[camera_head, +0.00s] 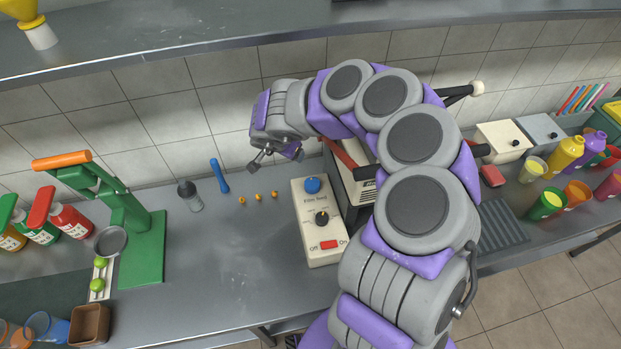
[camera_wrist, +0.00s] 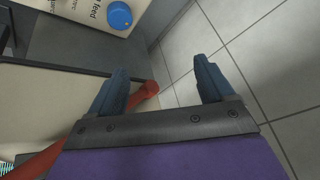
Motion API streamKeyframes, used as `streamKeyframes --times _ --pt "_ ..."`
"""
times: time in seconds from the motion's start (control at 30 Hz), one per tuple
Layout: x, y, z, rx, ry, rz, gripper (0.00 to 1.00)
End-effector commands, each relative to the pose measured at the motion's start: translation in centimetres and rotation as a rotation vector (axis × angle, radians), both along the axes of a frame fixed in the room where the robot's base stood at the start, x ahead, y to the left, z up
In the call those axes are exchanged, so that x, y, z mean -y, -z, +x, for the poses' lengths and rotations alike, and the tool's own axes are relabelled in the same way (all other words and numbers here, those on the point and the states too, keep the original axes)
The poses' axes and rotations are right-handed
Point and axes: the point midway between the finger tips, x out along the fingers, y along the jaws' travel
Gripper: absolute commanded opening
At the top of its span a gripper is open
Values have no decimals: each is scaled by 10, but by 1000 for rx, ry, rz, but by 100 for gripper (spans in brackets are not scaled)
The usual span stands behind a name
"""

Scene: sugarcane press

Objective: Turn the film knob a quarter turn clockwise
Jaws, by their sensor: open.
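The film knob (camera_head: 312,185) is a round blue knob at the top of a cream control panel (camera_head: 319,255), beside the words "Film feed". My gripper (camera_head: 277,161) is open and empty, up and left of the knob in the head view. In the wrist view its two fingers (camera_wrist: 160,72) are spread apart, and the knob lies beyond them to the upper left. Nothing touches the knob.
The panel also carries a black dial (camera_head: 321,218) and a red switch (camera_head: 329,244). A red bar (camera_wrist: 151,89) runs close by the left finger. Small orange pieces (camera_head: 258,197) and a blue tool (camera_head: 219,176) lie on the counter. A green press (camera_head: 140,240) stands left.

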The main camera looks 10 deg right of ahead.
Motion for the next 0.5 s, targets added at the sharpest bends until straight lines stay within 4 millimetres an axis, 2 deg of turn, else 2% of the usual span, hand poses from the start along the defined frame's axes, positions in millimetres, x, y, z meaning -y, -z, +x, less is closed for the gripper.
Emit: streamKeyframes --times 0.03,0.1,0.2,0.37,0.5 --pt "7 13 -12 -61 21 -23 81" --pt "18 25 -24 -121 40 -40 81" --pt "30 34 -33 -168 52 -54 81" --pt "41 48 -32 -178 57 -51 81" --pt "41 71 -27 -181 57 -61 81"
